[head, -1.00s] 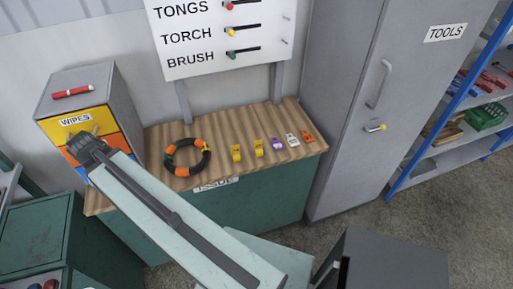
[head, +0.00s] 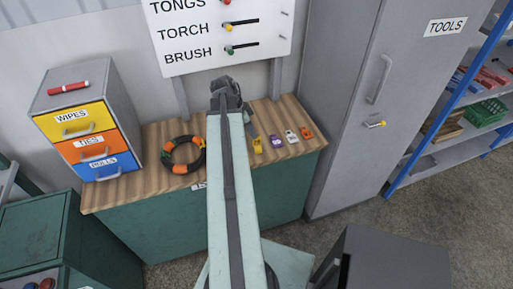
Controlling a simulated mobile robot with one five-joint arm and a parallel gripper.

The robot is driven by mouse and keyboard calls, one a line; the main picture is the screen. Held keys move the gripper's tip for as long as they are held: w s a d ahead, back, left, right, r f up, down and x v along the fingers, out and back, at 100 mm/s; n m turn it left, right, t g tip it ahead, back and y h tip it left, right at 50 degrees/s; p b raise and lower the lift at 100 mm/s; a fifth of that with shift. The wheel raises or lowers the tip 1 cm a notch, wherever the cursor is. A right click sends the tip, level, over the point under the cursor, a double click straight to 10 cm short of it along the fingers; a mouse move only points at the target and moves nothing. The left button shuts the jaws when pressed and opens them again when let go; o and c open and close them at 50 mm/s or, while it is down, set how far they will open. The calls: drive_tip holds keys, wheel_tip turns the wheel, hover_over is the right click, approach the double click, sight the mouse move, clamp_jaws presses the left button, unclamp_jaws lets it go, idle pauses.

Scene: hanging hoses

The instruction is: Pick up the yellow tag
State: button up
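One yellow tag (head: 258,146) lies on the wooden bench top (head: 160,203), at the left end of the visible row of tags. A second yellow tag, seen earlier to its left, is now hidden behind my arm. The purple tag (head: 275,142), white tag (head: 291,136) and orange tag (head: 306,132) lie to the right. My arm reaches up over the bench, and the dark wrist end with my gripper (head: 228,92) appears above and left of the visible yellow tag. The fingertips are not clear, and nothing held can be made out.
An orange-and-black ring (head: 184,167) lies on the bench left of my arm. A drawer unit (head: 77,130) with yellow, orange and blue drawers stands at the left. A sign board (head: 222,30) stands behind. A grey cabinet (head: 350,110) borders the bench's right end.

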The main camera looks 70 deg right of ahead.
sight(257, 143)
drive_tip(key=b+x, duration=0.4)
drive_tip(key=x, duration=0.2)
drive_tip(key=shift+s+r+b, duration=0.1)
drive_tip(key=shift+b, duration=0.25)
drive_tip(key=shift+r, duration=0.2)
clamp_jaws()
